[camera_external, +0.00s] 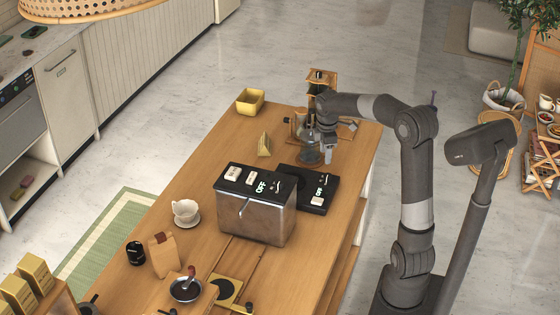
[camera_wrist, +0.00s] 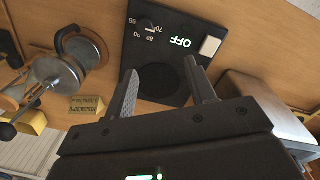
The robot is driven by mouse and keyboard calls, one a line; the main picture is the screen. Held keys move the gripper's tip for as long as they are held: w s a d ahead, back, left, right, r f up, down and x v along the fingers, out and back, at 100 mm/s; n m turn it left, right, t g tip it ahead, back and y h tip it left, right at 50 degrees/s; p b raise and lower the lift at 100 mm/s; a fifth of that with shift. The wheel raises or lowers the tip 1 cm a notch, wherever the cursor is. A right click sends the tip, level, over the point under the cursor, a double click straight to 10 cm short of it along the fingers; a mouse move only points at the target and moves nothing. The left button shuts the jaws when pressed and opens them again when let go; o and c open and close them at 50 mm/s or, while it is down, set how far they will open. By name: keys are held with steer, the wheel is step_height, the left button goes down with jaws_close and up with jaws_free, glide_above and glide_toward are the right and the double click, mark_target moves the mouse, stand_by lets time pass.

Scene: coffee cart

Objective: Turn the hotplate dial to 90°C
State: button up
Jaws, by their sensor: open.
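The hotplate (camera_external: 289,178) is a flat black unit on the wooden cart top, beside a larger metal appliance. In the wrist view the hotplate (camera_wrist: 187,14) shows a lit OFF display (camera_wrist: 180,42), a whitish button (camera_wrist: 210,45) and a round dark plate. Temperature marks, including 80 and 90, are printed near its dial (camera_wrist: 147,23); the dial is small and its exact setting is unclear. My gripper (camera_external: 329,157) is above the far side of the hotplate, pointing down.
A glass vessel (camera_wrist: 72,58) and a small yellowish block (camera_wrist: 86,107) are on the other side. A yellow bin (camera_external: 250,101) stands at the far edge. A cup (camera_external: 185,208) is at left.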

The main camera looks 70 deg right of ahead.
mark_target(328, 175)
steer(key=shift+n, duration=0.3)
steer(key=d+f, duration=0.1)
steer(key=f, duration=0.3)
steer(key=d+f, duration=0.1)
steer(key=f, duration=0.3)
steer(key=d+f, duration=0.1)
steer(key=f, duration=0.3)
steer(key=shift+s+d+f, duration=0.1)
steer(key=shift+s+d, duration=0.2)
steer(key=shift+c, duration=0.2)
steer(key=c, duration=0.9)
